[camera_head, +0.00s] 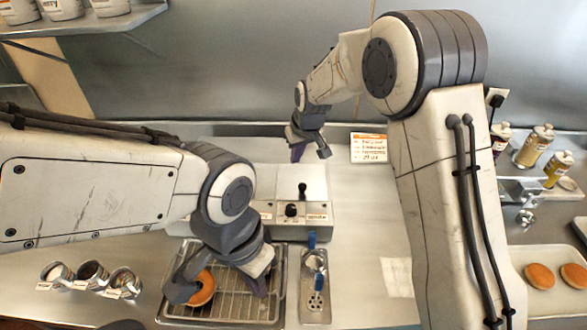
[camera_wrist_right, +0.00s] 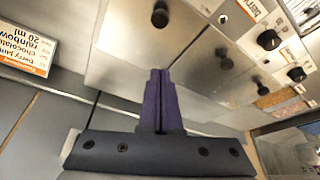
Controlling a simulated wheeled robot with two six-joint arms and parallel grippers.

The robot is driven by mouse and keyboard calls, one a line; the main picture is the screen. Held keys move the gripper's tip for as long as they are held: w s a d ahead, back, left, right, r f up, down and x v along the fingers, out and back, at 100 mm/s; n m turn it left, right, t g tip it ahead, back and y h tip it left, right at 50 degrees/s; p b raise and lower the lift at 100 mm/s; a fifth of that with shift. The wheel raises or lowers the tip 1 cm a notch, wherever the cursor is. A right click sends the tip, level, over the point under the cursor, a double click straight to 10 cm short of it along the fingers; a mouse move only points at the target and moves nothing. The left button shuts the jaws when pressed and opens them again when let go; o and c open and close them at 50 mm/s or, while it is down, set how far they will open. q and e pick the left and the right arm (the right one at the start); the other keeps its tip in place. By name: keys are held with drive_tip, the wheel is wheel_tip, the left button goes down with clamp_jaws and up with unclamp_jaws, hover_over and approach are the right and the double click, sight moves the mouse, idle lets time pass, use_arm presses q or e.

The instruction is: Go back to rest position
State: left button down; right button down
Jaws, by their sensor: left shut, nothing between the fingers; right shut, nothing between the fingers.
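My left gripper (camera_head: 259,288) is shut and empty, low over the wire rack (camera_head: 225,312) at the bottom centre of the head view. My right gripper (camera_head: 297,153) is shut and empty at the back, above the far edge of the grey dispenser box (camera_head: 316,184). In the right wrist view its purple fingers (camera_wrist_right: 160,80) are pressed together in front of the box's face (camera_wrist_right: 120,45). What lies under my arms is hidden.
Small metal cups (camera_head: 90,272) stand left of the rack. A narrow tray (camera_head: 314,300) with blue-handled tools is right of it. Bottles (camera_head: 533,147) and a tray of doughnuts (camera_head: 550,253) are at right. An order card (camera_head: 369,148) stands at the back. A shelf (camera_head: 85,22) hangs upper left.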

drive_tip(key=s+a+r+n+g+b, duration=0.1)
drive_tip(key=s+r, duration=0.2)
drive_tip(key=s, duration=0.7)
drive_tip(key=s+a+r+g, duration=0.1)
drive_tip(key=s+a+r, duration=0.15)
drive_tip(key=s, duration=0.65)
drive_tip(key=s+d+f, duration=0.1)
drive_tip(key=s+d, duration=0.1)
drive_tip(key=s, duration=0.7)
drive_tip(key=s+d+n+g, duration=0.1)
drive_tip(key=s+d, duration=0.2)
drive_tip(key=s, duration=0.6)
drive_tip(key=shift+d+f+g+h+b, duration=0.25)
drive_tip(key=shift+f+g+h+b, duration=0.05)
drive_tip(key=shift+f, duration=0.05)
drive_tip(key=shift+s, duration=0.1)
